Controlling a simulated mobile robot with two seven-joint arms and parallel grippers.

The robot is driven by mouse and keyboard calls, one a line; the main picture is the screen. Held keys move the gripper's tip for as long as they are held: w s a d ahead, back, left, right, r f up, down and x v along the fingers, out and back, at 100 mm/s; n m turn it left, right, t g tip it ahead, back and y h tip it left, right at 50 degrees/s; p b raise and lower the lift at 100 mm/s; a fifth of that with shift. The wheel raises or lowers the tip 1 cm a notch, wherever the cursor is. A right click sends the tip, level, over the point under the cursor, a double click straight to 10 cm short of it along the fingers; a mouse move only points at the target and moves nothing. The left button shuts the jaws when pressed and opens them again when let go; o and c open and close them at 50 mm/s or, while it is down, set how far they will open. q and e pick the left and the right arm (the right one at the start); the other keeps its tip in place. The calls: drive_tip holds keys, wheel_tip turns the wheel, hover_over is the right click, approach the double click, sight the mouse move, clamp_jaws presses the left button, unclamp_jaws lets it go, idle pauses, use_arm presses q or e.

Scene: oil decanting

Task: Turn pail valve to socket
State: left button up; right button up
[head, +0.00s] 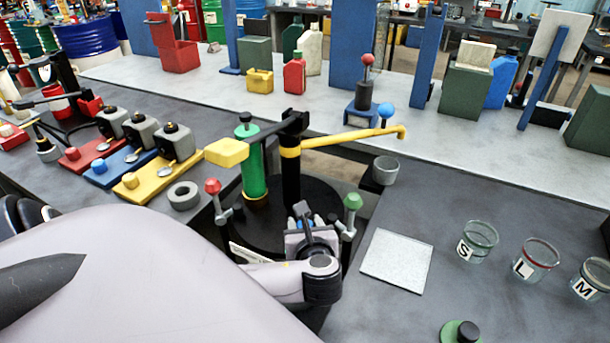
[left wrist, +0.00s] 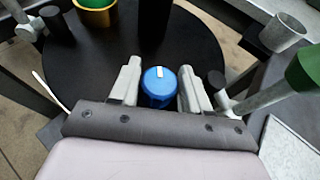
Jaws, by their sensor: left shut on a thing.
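My left gripper (head: 310,222) is at the near edge of a round black turntable. In the left wrist view its two grey fingers (left wrist: 160,88) are on either side of a blue knob (left wrist: 158,88) with a white mark on top, closed on it. In the head view the knob is mostly hidden by the gripper. A grey cup (head: 386,170) stands at the right. I cannot tell which part is the socket. My right gripper is not in view.
Green-topped (head: 352,201) and red-topped (head: 212,187) levers stand on either side of my left gripper. A pale square plate (head: 397,260) and glass beakers marked S (head: 478,240), L (head: 535,258) and M (head: 589,278) are to the right.

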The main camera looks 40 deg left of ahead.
use_arm(q)
drive_tip(key=shift+r, duration=0.1)
drive_tip(key=o, duration=1)
drive_tip(key=shift+c, duration=0.2)
drive_tip(key=v, duration=0.7)
